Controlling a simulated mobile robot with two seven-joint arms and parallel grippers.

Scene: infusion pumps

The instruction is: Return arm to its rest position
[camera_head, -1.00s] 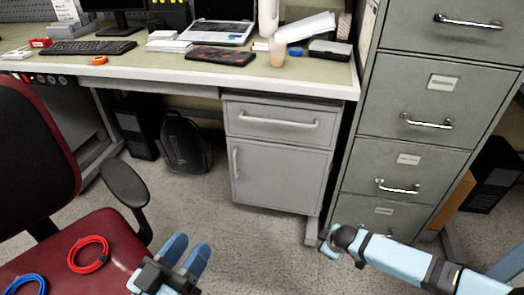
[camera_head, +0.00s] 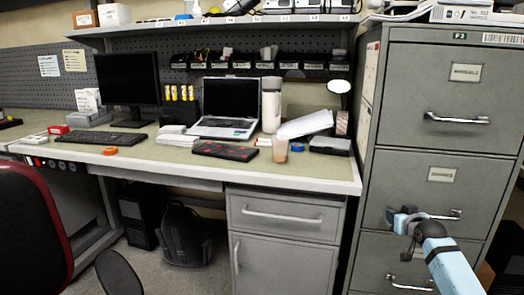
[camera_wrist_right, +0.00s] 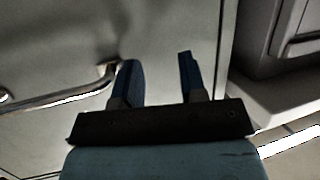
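My right arm (camera_head: 450,265) is light blue and comes in from the lower right in the head view. Its gripper (camera_head: 398,216) is in front of the grey filing cabinet (camera_head: 455,80), close to a drawer handle (camera_head: 443,214). In the right wrist view the two dark blue fingers of the right gripper (camera_wrist_right: 158,62) stand apart with nothing between them. A metal handle (camera_wrist_right: 60,103) ends close to the left finger there; I cannot tell whether they touch. My left gripper is outside both current views.
A desk (camera_head: 300,175) holds a laptop (camera_head: 229,105), a keyboard (camera_head: 100,140), a monitor (camera_head: 128,80) and a cup (camera_head: 280,150). A grey pedestal cabinet (camera_head: 285,250) stands under it.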

